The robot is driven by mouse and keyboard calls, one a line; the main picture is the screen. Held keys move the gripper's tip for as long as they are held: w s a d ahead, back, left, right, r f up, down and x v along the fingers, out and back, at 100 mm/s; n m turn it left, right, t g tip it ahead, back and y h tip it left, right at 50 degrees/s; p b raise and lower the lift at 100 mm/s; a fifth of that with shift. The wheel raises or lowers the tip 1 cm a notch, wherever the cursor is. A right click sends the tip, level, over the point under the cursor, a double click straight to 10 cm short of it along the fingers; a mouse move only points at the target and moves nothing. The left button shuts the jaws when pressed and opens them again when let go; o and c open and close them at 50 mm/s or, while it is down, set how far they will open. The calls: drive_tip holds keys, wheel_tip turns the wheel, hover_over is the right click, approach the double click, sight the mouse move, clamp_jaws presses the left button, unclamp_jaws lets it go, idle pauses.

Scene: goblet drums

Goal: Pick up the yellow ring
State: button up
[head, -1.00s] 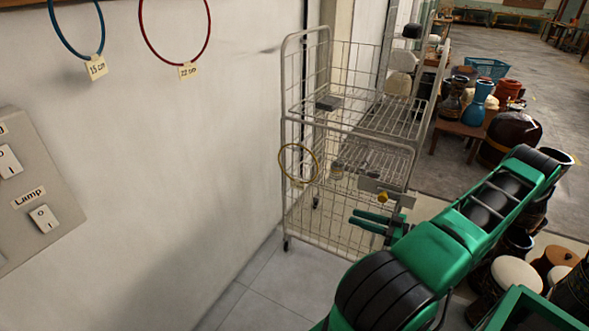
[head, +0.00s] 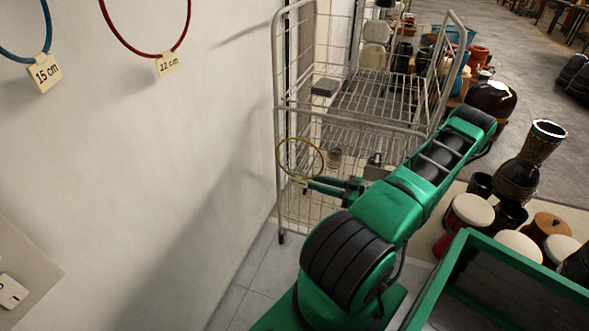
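The yellow ring (head: 322,160) is a thin hoop at the front left side of the wire trolley, near the wall.
The wire trolley (head: 277,120) stands behind my gripper, with small items on its shelves. A red ring (head: 118,36) and a blue ring (head: 22,58) hang on the left wall. Drums (head: 468,212) and a green-edged crate (head: 437,283) are at right.

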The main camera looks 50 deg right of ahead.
sight(303, 179)
drive_tip(key=shift+x, duration=3.65)
drive_tip(key=shift+d+f, duration=0.1)
drive_tip(key=shift+d, duration=0.05)
drive_tip(key=shift+c, duration=0.7)
clamp_jaws()
